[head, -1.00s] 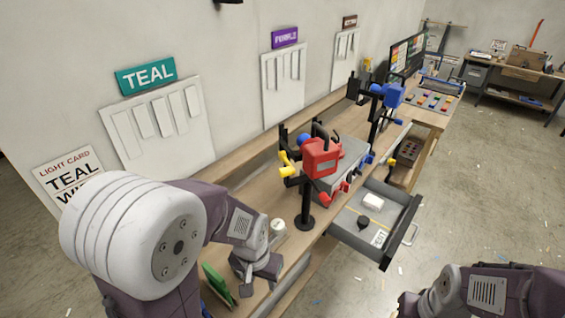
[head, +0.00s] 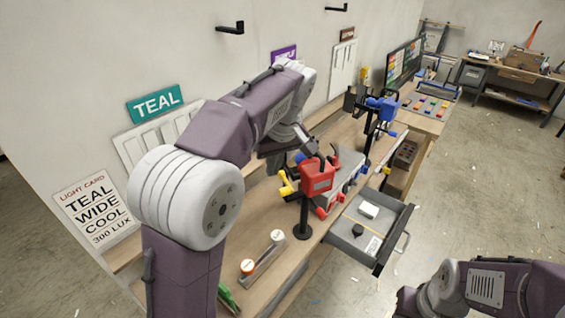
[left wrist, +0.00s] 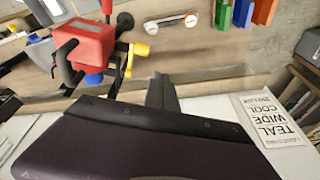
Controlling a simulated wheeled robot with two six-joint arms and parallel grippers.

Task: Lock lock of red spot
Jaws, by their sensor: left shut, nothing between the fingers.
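The red spot (head: 317,177) is a red lamp head on a black stand on the bench. A yellow knob (head: 287,190) is on its left side, and a red knob (head: 321,212) shows low beside the stand. In the left wrist view the red spot (left wrist: 85,45) is at upper left with the yellow knob (left wrist: 139,50) to its right. I cannot tell which knob is the lock. My left gripper (head: 314,152) is shut and empty, just behind and above the red spot in the head view; contact cannot be told. My right gripper is out of view.
A blue spot (head: 383,108) stands farther along the bench. An open drawer (head: 345,240) juts out on the right, holding a white box (head: 369,211). A tray of capped jars (head: 263,262) lies in front. A light card (head: 95,212) is at the left.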

